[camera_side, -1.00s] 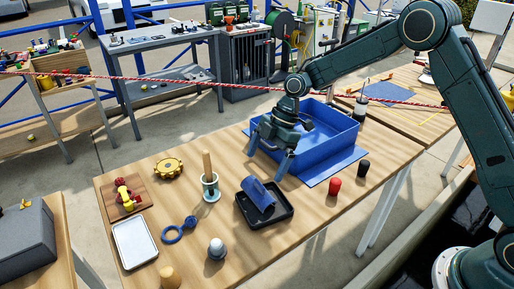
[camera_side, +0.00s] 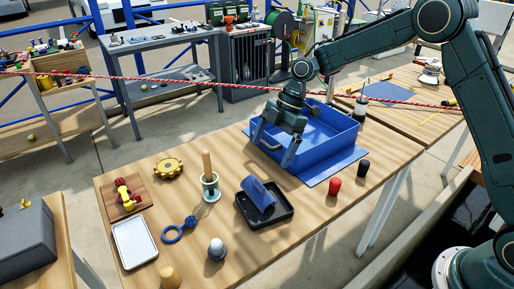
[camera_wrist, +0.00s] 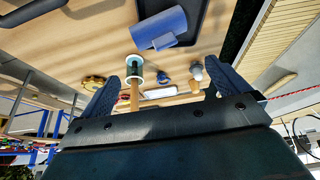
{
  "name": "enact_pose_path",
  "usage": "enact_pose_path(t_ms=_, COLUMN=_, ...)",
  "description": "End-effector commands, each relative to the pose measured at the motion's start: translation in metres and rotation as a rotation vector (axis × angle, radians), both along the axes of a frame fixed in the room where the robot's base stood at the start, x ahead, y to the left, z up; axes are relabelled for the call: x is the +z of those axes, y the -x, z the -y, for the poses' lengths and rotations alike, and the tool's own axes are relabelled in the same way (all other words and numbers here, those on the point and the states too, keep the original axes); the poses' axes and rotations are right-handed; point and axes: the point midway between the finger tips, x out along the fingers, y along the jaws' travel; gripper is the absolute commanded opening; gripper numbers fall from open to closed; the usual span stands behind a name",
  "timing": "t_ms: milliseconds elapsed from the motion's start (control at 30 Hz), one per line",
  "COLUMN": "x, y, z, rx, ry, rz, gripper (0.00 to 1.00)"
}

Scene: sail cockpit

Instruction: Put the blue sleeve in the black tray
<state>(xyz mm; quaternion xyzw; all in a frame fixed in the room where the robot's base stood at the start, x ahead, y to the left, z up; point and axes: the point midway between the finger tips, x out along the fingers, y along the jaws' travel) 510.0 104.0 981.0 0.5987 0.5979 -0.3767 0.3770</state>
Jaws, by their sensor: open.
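The blue sleeve (camera_side: 258,194) is a short blue tube with a small tab. It lies tilted in the black tray (camera_side: 273,219), one end seeming to rest near the tray's rim. In the wrist view the sleeve (camera_wrist: 159,28) shows at the top, over the dark tray (camera_wrist: 192,38). My gripper (camera_side: 274,157) is open and empty. It hangs above the near left part of the blue bin, up and behind the sleeve, apart from it. In the wrist view its two fingers (camera_wrist: 165,88) are spread wide with nothing between them held.
The large blue bin (camera_side: 335,128) stands behind the tray. A red cylinder (camera_side: 334,186) and a black one (camera_side: 363,168) stand to the right. A wooden peg in a pale holder (camera_side: 209,180), a blue ring (camera_side: 173,235), and a white tray (camera_side: 134,243) are to the left.

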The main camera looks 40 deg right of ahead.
Motion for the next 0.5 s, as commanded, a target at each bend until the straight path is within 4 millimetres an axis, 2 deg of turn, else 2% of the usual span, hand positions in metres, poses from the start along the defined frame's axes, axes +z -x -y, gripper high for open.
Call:
enact_pose_path(t_ms=167, x=0.009, y=0.003, z=0.001, rx=-0.024, ry=0.008, rz=0.001, gripper=1.0)
enact_pose_path(t_ms=267, x=0.021, y=0.009, z=0.004, rx=-0.064, ry=0.02, rz=0.001, gripper=1.0)
enact_pose_path(t_ms=500, x=0.067, y=0.036, z=0.014, rx=-0.232, ry=0.064, rz=-0.001, gripper=1.0)
